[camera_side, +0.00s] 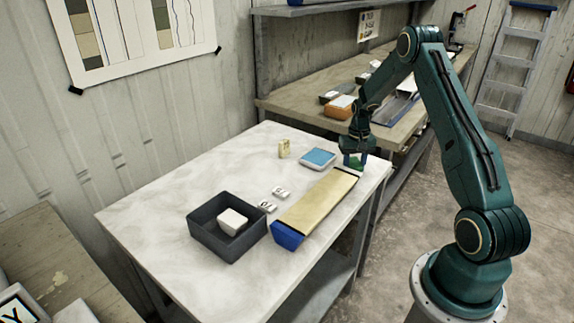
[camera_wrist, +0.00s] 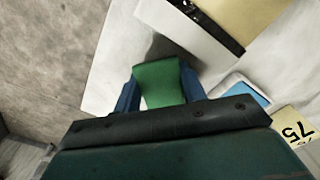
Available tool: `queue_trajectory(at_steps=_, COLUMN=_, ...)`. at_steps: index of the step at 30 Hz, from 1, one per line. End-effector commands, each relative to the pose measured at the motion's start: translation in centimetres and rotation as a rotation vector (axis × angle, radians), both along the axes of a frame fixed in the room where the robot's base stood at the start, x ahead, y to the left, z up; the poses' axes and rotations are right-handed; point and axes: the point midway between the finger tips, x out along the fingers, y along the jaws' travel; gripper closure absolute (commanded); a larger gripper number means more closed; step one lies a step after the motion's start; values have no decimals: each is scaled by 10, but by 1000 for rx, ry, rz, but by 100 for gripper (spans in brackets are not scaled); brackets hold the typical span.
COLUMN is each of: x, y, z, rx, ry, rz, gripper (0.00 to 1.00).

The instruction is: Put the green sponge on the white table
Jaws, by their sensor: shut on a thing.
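My gripper (camera_side: 355,160) is low over the far right corner of the white table (camera_side: 150,214). It is shut on the green sponge (camera_wrist: 160,80), which sits between the two blue fingers in the wrist view. In the side view only a small part of the green sponge (camera_side: 357,168) shows below the gripper. A dark shadow lies on the table by the sponge in the wrist view. I cannot tell whether the sponge touches the tabletop.
A long tan core liner (camera_side: 315,207) with a blue end lies near the gripper. A blue-topped dish (camera_side: 318,158), a yellow tag (camera_side: 284,148), two white number tags (camera_side: 281,192) and a dark tray (camera_side: 205,236) holding a white block (camera_side: 233,221) share the table. The left area is clear.

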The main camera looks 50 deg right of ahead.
Motion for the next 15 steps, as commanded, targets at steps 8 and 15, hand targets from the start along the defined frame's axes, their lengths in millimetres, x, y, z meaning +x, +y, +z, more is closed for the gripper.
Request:
queue_trajectory(at_steps=8, x=0, y=0, z=-3, rx=-1, ry=-1, rz=0, gripper=77)
queue_trajectory(at_steps=15, x=0, y=0, z=-5, rx=-1, ry=-1, rz=0, gripper=53)
